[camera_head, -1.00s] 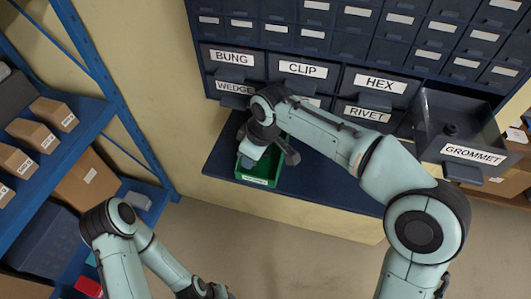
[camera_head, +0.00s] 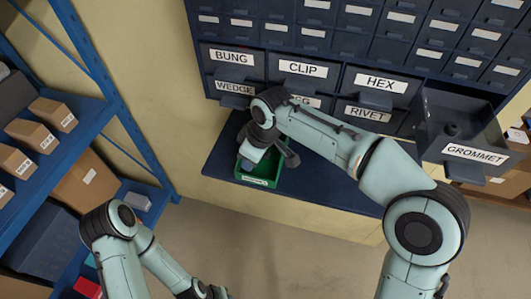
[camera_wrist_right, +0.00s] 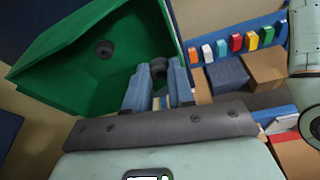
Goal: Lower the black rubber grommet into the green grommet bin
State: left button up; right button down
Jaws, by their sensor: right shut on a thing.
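The green grommet bin (camera_head: 262,182) stands on the dark blue ledge, and its open inside fills the upper left of the right wrist view (camera_wrist_right: 60,75). My right gripper (camera_wrist_right: 159,70) is shut on a black rubber grommet (camera_wrist_right: 158,66), held between the blue fingertips at the bin's opening. The exact height of the held grommet above the floor of the bin is unclear. Another black grommet (camera_wrist_right: 104,49) lies inside the bin, apart from the held one. In the head view my right gripper (camera_head: 248,162) partly covers the bin. My left gripper (camera_head: 208,292) is at the bottom edge, its fingers unclear.
The drawer labelled GROMMET (camera_head: 474,153) is pulled out at the right with a black grommet (camera_head: 452,130) in it. Closed labelled drawers rise behind the ledge (camera_head: 325,185). A blue shelf (camera_head: 50,150) with boxes stands at the left.

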pick_arm(q)
jog(key=shift+s+f, duration=0.15)
jog(key=shift+f, duration=0.15)
pick_arm(e)
jog(key=shift+f, duration=0.5)
jog(key=c, duration=0.9)
grip_release()
pick_arm(q)
jog(key=r+p, duration=0.1)
jog(key=w+r, duration=0.1)
jog(key=shift+w+r+p, duration=0.3)
jog(key=shift+r+p, duration=0.05)
jog(key=shift+p, duration=0.05)
pick_arm(e)
jog(key=v, duration=1.3)
jog(key=shift+r, duration=0.25)
